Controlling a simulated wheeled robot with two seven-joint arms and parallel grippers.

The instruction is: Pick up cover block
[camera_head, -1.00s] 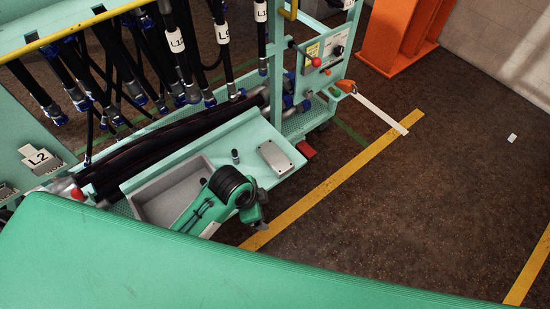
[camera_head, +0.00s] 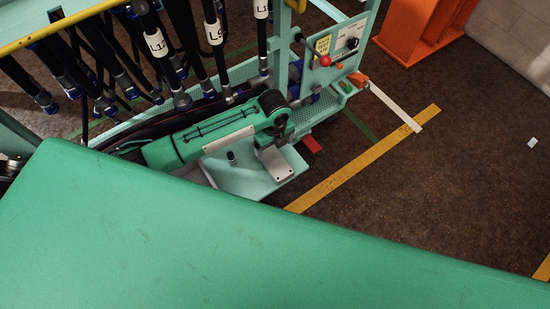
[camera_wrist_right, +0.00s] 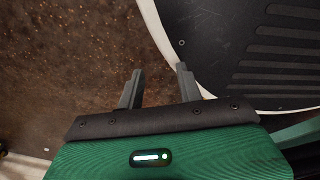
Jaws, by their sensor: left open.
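The cover block (camera_head: 277,168) looks like a pale grey rectangular metal block with screw holes, lying flat on the right part of the teal shelf. My left gripper (camera_head: 265,146) points down close above its far-left end in the head view. The gripper's jaws are small and partly hidden by my wrist, and I cannot tell whether they touch the block. My right gripper (camera_wrist_right: 157,78) shows in the right wrist view with two grey fingers apart and nothing between them. It hangs over brown floor, beside a rounded dark panel.
A small dark cylinder (camera_head: 231,158) stands on the teal shelf (camera_head: 245,184), left of the block. Black hoses with white labels (camera_head: 157,44) hang behind my left arm. A panel with a red knob (camera_head: 325,61) stands at the back right.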

